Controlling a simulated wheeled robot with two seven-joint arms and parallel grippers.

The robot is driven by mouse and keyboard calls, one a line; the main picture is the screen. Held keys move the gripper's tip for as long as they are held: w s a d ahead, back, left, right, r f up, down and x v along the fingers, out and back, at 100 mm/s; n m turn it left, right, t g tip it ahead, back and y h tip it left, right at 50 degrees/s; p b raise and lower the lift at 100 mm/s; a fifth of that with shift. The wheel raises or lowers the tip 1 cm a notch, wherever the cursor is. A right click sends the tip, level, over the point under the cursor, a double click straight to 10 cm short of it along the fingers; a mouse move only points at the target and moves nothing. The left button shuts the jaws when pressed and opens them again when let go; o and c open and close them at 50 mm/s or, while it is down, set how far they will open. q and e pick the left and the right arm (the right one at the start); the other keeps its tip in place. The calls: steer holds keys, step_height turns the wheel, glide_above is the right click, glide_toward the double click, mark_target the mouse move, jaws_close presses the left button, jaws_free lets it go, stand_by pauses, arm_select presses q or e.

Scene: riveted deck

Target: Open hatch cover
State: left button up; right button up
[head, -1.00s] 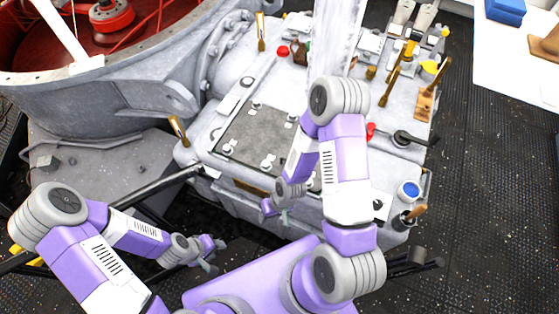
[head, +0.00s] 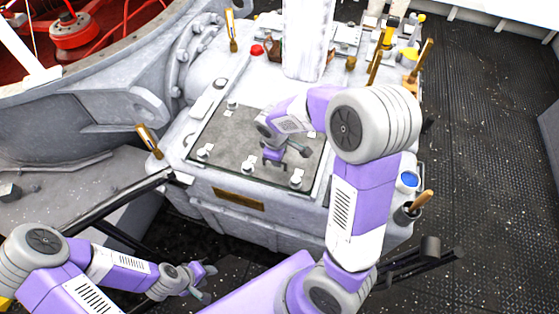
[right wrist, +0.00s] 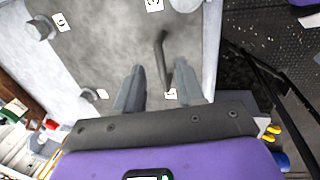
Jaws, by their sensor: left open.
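The hatch cover (head: 228,128) is a dark grey rectangular plate on top of the pale machine block, lying flat. Bolts with small white numbered tags line its edges. In the right wrist view the cover (right wrist: 105,45) fills the upper middle. A bent grey bar handle (right wrist: 163,48) stands on it, appearing between and just beyond the fingertips. My right gripper (right wrist: 160,68) is open, with its fingers apart; contact with the handle cannot be told. My left gripper (head: 206,278) is open and empty, low in front of the block.
Several brass levers (head: 376,66) and a pale column (head: 306,40) rise behind the cover. A brass lever (head: 150,142) stands at its left. A blue-topped cup (head: 408,180) is at the right edge. A large grey ring housing (head: 80,110) stands left. Dark deck (head: 475,180) is clear at right.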

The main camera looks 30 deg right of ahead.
steer(key=shift+w+d+f+b, duration=0.1)
steer(key=shift+f+b, duration=0.05)
steer(key=shift+f, duration=0.55)
steer(key=shift+w+d+f+b, duration=0.1)
steer(key=shift+f+b, duration=0.05)
steer(key=shift+f, duration=0.5)
jaws_close()
